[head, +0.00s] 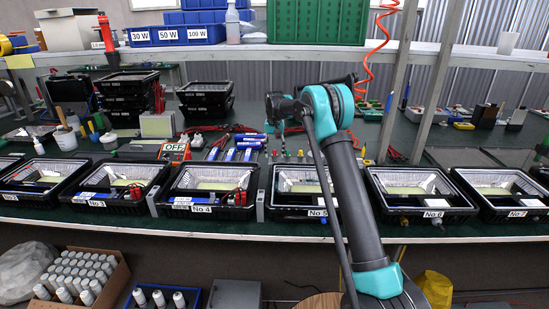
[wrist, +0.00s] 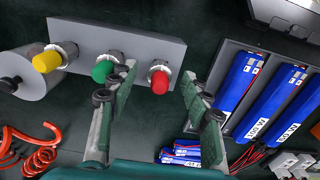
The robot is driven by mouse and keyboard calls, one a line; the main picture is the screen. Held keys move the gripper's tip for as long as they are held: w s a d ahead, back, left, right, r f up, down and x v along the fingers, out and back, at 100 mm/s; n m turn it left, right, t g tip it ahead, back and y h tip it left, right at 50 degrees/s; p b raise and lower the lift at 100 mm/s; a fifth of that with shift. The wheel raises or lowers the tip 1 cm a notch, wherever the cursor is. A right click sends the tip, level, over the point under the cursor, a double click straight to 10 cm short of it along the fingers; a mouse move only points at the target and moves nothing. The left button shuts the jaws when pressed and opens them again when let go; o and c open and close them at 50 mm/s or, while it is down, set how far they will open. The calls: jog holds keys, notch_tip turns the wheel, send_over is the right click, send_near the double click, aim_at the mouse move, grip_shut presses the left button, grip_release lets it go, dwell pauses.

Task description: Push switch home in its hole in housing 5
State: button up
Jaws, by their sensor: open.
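Housing 5 (head: 290,187), a black open-topped case with a pale interior and a "No 5" label, stands in the front row in the head view. My arm hides part of its right side, and I cannot make out its switch hole. In the wrist view a grey block (wrist: 120,42) holds a yellow (wrist: 46,62), a green (wrist: 103,71) and a red (wrist: 159,82) capped switch. My gripper (wrist: 160,78) is open, its fingertips on either side of the red switch in the picture. I cannot tell whether they touch it. My gripper (head: 282,122) is over the back of the bench in the head view.
Housing 4 (head: 181,203) and housing 6 (head: 375,202) flank housing 5. Blue drivers lie in a grey tray (wrist: 227,62) right of the switch block, with loose ones (wrist: 185,152) below.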

jog(key=shift+f, duration=0.15)
grip_shut()
dwell(0.4)
